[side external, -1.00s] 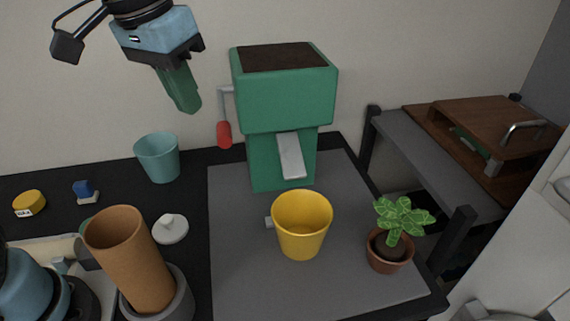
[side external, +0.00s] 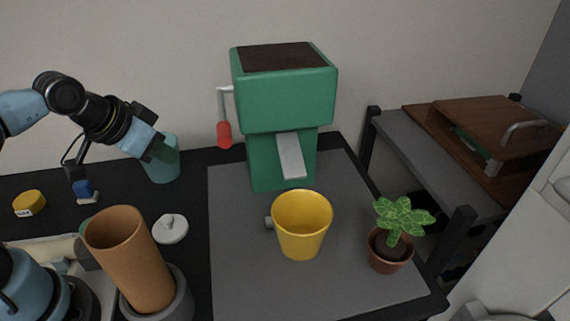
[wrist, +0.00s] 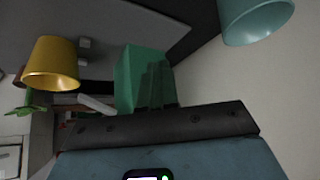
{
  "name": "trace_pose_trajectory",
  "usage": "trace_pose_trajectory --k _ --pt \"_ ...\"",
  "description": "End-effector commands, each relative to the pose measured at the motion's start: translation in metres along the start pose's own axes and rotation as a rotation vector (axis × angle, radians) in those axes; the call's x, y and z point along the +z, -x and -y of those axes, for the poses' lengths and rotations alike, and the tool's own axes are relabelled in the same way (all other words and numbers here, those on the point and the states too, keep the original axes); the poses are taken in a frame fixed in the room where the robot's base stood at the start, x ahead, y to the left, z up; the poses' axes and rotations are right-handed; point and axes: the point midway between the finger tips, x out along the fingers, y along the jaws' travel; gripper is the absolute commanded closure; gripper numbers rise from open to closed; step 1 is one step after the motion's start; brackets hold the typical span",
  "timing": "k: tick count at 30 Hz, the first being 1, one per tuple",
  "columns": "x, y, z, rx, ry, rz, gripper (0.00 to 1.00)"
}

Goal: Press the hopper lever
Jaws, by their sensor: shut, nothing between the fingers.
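The green hopper (side external: 285,100) stands upright at the back of the grey mat, with a dark brown top and a pale chute (side external: 290,156) on its front. Its lever is a grey rod with a red handle (side external: 224,134) that hangs down at the hopper's left side. My gripper (side external: 170,157) is shut and empty, left of the red handle and apart from it, overlapping the teal cup in the side view. In the wrist view my dark green fingers (wrist: 157,86) overlap the hopper (wrist: 127,78); I cannot make out the lever there.
A yellow cup (side external: 302,226) stands on the grey mat (side external: 240,285) before the chute, with a potted plant (side external: 390,250) to its right. A teal cup (side external: 160,170) stands behind my gripper. A brown cylinder (side external: 130,260) and white lid (side external: 170,229) are at front left.

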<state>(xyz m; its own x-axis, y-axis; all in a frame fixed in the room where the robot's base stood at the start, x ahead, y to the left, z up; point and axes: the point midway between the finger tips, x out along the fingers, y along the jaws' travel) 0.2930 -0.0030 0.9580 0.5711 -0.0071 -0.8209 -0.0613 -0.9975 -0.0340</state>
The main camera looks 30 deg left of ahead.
Motion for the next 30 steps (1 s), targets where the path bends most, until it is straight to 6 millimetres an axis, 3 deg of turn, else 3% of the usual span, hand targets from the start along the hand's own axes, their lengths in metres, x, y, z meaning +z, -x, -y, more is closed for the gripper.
trace_pose_trajectory --k 15,24,30 --pt "-0.092 0.078 -0.039 0.171 -0.903 0.125 1.00" --pt "-0.129 0.132 -0.066 0.337 -1.479 0.139 1.00" --pt "-0.144 0.166 -0.082 0.462 -1.840 0.114 1.00"
